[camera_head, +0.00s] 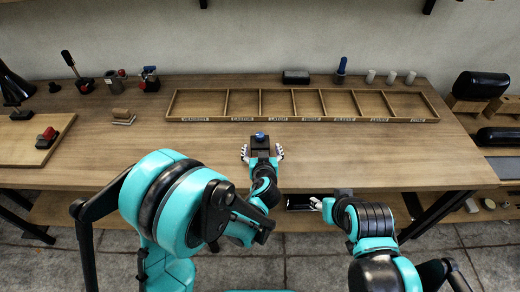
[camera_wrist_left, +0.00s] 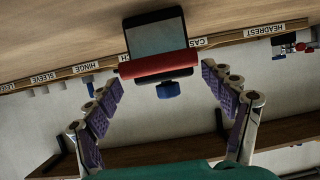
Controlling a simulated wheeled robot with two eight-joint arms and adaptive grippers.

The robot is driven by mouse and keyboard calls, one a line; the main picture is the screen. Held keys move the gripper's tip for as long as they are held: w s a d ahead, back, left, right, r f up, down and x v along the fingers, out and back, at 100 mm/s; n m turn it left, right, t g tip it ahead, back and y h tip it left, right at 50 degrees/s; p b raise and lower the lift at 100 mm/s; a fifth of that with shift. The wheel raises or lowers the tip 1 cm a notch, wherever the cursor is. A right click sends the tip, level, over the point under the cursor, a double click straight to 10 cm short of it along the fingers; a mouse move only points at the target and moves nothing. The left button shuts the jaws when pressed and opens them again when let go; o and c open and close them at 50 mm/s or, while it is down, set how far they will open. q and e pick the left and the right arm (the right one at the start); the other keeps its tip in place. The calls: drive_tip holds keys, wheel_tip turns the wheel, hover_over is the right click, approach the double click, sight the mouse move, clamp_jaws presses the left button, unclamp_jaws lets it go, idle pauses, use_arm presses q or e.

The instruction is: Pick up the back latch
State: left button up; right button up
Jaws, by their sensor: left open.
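The back latch appears to be the black block with a blue knob (camera_head: 260,141) on the table in front of the tray. In the left wrist view it shows as a dark plate with a red bar and blue knob (camera_wrist_left: 158,48). My left gripper (camera_head: 262,153) is open. Its fingers (camera_wrist_left: 165,100) stand on either side of the latch, apart from it, with the latch a little beyond the fingertips. My right gripper (camera_head: 318,203) is low at the table's front edge, partly hidden by its own arm; its jaws are unclear.
A shallow wooden tray (camera_head: 302,119) with several empty labelled compartments lies behind the latch. Small parts (camera_head: 112,82) stand at the back left, and a red-handled item (camera_head: 46,138) lies on a board. A blue bottle-like part (camera_head: 341,70) stands behind the tray. The table around the latch is clear.

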sight(260, 143)
use_arm(q)
drive_tip(key=x, duration=0.2)
drive_tip(key=b+x, duration=0.1)
drive_tip(key=x, duration=0.1)
drive_tip(key=shift+w+a+f, duration=0.15)
drive_tip(key=shift+a+f, duration=0.05)
drive_tip(key=shift+a, duration=0.05)
drive_tip(key=shift+r, duration=0.15)
drive_tip(key=shift+c, duration=0.3)
drive_tip(key=c, duration=1.8)
drive_tip(key=shift+o, duration=0.2)
drive_tip(key=shift+r, duration=0.1)
